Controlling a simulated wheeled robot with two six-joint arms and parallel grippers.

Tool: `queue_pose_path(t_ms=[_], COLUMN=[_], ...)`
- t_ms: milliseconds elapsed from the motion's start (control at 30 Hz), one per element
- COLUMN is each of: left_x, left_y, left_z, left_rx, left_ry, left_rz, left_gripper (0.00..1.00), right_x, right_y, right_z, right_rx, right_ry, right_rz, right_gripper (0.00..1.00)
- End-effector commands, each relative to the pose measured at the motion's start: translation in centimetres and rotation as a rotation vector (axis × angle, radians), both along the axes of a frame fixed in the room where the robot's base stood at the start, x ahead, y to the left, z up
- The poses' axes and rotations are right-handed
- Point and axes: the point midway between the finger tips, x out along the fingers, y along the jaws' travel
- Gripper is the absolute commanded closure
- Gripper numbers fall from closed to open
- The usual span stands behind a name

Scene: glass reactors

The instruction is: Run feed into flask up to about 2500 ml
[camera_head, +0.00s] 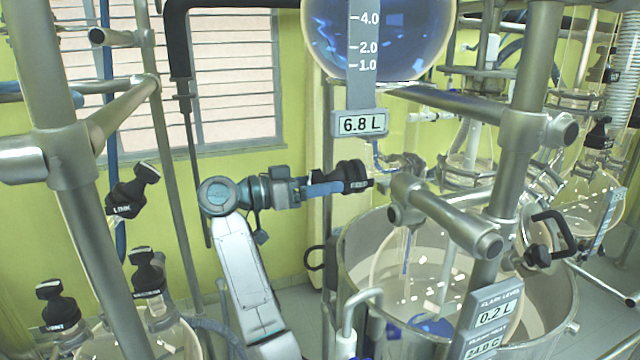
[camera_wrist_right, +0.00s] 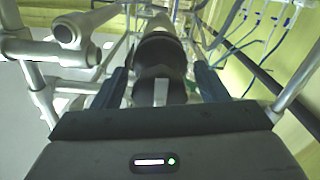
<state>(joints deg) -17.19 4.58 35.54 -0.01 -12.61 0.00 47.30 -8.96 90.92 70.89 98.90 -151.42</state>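The feed vessel (camera_head: 400,30) is a large round glass at the top, filled with blue liquid, with a scale strip and a readout (camera_head: 359,123) of 6.8 L. Below it, the glass flask (camera_head: 410,270) sits in a metal bath, a little blue liquid at its bottom. Its level readout (camera_head: 494,312) shows 0.2 L. A black valve handle (camera_head: 353,175) with a partly hidden label is under the feed vessel. My right gripper (camera_head: 325,188) is at this handle. In the right wrist view the handle (camera_wrist_right: 160,60) is between the fingers, with narrow gaps showing. My left gripper is not in view.
Metal posts and clamps stand left (camera_head: 70,160) and right (camera_head: 510,150). The bath rim (camera_head: 345,270) is below my right gripper. Other black valve handles (camera_head: 145,272) are at lower left. A second flask (camera_head: 590,205) hangs at right. Open space shows before the green wall.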

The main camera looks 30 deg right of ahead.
Motion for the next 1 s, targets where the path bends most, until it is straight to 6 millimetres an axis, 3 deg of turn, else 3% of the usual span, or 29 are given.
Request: queue_pose_path(t_ms=[333, 800, 1000], left_x=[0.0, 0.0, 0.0], left_y=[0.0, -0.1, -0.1], left_z=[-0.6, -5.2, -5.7], left_rx=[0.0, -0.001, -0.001], left_ry=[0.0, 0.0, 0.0], left_rz=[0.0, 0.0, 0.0], left_gripper=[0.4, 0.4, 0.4], right_x=[0.2, 2.2, 2.5], right_y=[0.7, 9.0, 10.4], right_z=[-0.1, -0.3, 0.0], right_rx=[0.0, 0.0, 0.0], right_ry=[-0.002, -0.002, -0.001], right_rz=[0.002, 0.003, 0.001], right_gripper=[0.33, 0.33, 0.33])
